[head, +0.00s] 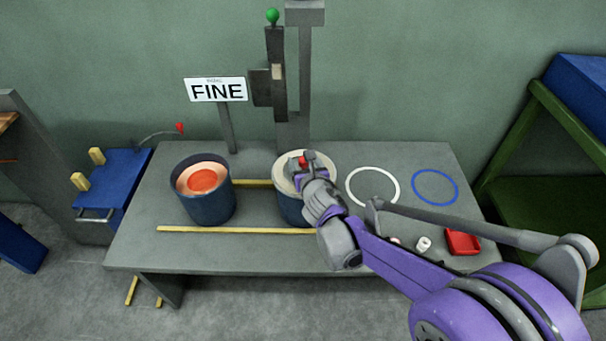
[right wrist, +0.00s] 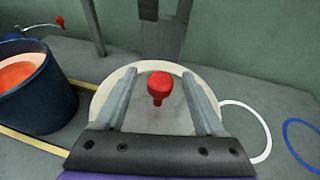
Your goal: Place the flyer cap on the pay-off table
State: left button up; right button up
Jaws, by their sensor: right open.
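The flyer cap, a pale round disc (head: 284,171) with a red knob (right wrist: 160,84), sits on top of the right-hand dark blue drum (head: 290,211). The drum stands on the grey pay-off table (head: 250,253). My right gripper (head: 305,160) is over the disc, partly hiding it in the head view. In the right wrist view its two fingers (right wrist: 160,75) are open, one on each side of the red knob, with gaps visible on both sides. My left gripper is not in view.
A second blue drum (head: 207,206) with an orange-red centre stands left. A white ring (head: 349,188) and blue ring (head: 416,189) mark the tabletop right. A red tray (head: 462,242) and small white pieces (head: 424,243) lie front right. A FINE sign (head: 217,90) and post (head: 276,80) rise behind.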

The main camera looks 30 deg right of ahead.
jog(key=shift+w+d+f, duration=0.1)
jog(key=shift+w, duration=0.1)
grip_shut()
dwell(0.5)
